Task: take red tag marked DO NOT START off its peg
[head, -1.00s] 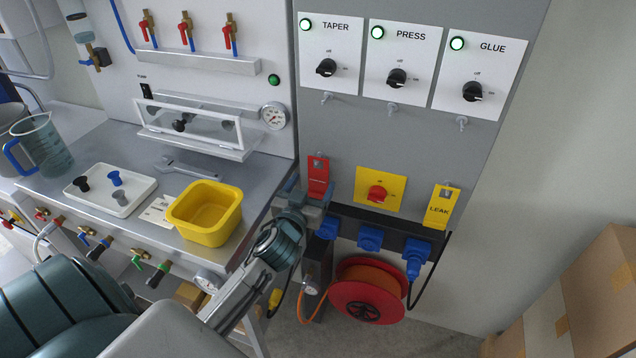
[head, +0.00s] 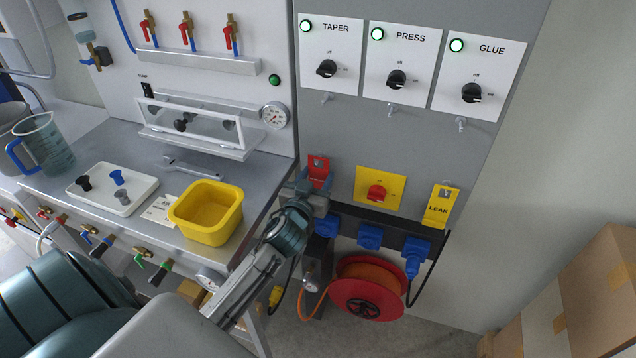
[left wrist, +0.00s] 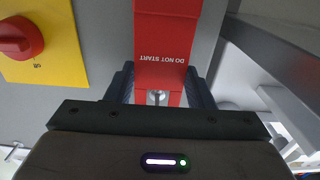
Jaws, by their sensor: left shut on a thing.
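The red tag (head: 319,165) hangs at the left of the grey panel, beside the yellow switch plate. In the left wrist view the red tag (left wrist: 166,45) shows the words DO NOT START, upside down, with a peg (left wrist: 156,97) at its holed end. My left gripper (head: 311,188) is at the tag in the head view and hides its lower part. In the left wrist view its two fingers (left wrist: 158,88) lie on either side of the tag and are shut on it. The tag still sits around the peg. My right gripper is not in view.
A yellow plate with a red rotary switch (head: 377,192) is just right of the tag. A yellow LEAK tag (head: 439,208) hangs farther right. Blue sockets (head: 370,237) and a red cable reel (head: 367,289) are below. A yellow tub (head: 207,212) stands on the bench at left.

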